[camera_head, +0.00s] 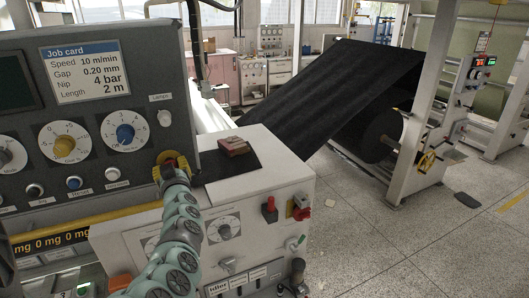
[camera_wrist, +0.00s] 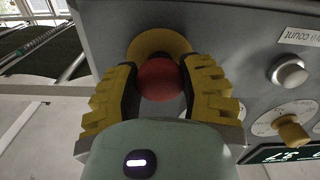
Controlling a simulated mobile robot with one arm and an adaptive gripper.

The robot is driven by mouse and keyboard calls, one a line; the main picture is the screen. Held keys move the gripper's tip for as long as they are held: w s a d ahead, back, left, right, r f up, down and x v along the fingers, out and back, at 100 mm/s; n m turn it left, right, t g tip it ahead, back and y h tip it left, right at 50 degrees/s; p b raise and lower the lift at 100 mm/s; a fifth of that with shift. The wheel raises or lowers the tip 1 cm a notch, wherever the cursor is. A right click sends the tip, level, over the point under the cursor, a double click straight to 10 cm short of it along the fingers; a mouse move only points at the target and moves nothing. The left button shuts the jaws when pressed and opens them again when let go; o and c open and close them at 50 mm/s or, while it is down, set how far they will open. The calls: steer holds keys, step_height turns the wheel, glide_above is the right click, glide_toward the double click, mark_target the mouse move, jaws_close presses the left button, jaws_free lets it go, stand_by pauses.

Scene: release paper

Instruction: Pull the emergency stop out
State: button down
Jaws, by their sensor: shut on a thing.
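The emergency stop is a red round button (camera_wrist: 160,80) on a yellow round base (camera_wrist: 158,42), fixed to the grey control panel. In the wrist view, my gripper (camera_wrist: 162,84) has its two black and yellow fingers closed on either side of the red button. In the head view, my gripper (camera_head: 172,166) is at the lower right of the panel and largely hides the button.
The control panel (camera_head: 110,190) carries a job card (camera_head: 85,72), a yellow knob (camera_head: 64,146), a blue knob (camera_head: 125,133) and a lamp switch (camera_head: 164,118). A red block (camera_head: 234,146) lies on the cabinet top to the right. A large black roll (camera_head: 380,135) stands beyond; the floor (camera_head: 400,245) is mostly open.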

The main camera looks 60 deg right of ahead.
steer(key=shift+s, duration=0.15)
steer(key=shift+s+a+f+b, duration=0.1)
steer(key=shift+s+a+b, duration=0.25)
steer(key=shift+s, duration=0.2)
steer(key=shift+c, duration=2.1)
jaws_free()
steer(key=shift+s+a, duration=0.1)
steer(key=v, duration=1.2)
